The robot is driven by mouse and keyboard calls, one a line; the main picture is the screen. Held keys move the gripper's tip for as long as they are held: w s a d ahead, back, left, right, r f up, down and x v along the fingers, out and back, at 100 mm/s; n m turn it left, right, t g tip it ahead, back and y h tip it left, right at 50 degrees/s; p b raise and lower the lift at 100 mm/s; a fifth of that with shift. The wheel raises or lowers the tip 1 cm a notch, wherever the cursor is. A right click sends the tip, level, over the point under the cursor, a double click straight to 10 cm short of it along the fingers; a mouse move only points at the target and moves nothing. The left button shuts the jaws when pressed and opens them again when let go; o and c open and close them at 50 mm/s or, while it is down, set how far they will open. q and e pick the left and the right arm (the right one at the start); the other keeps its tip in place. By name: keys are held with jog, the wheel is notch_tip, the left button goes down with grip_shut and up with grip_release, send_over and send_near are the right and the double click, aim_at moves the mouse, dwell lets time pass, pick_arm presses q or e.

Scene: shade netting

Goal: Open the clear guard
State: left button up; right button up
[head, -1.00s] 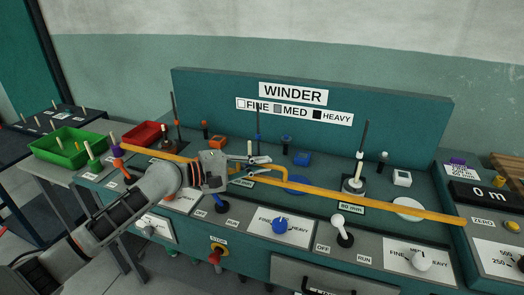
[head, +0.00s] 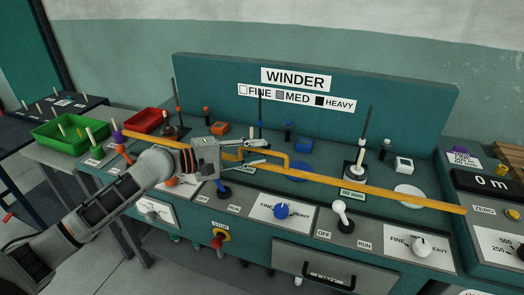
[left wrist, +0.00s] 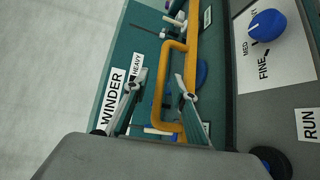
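The guard's clear panel is hard to make out; its long orange front rail (head: 380,190) runs across the winder bench. A U-shaped orange handle (head: 287,160) stands out from the rail; the handle also shows in the left wrist view (left wrist: 159,85). My left gripper (head: 264,153) is at the handle. In the left wrist view my left gripper (left wrist: 161,76) is open, one finger on each side of the handle's bar, with gaps visible on both sides. My right gripper is not in view.
Behind the rail stand upright spindles, including one on a white base (head: 358,172). Blue knob (head: 281,210), white lever (head: 342,214) and red-and-yellow stop button (head: 218,240) sit in front. Green bin (head: 68,145) and red bin (head: 143,121) are left. The WINDER board (head: 400,115) rises behind.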

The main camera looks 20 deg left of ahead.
pick_arm(q)
jog(key=v, duration=0.9)
jog(key=shift+s+a, duration=0.25)
jog(key=shift+s, duration=0.05)
jog(key=shift+r, duration=0.15)
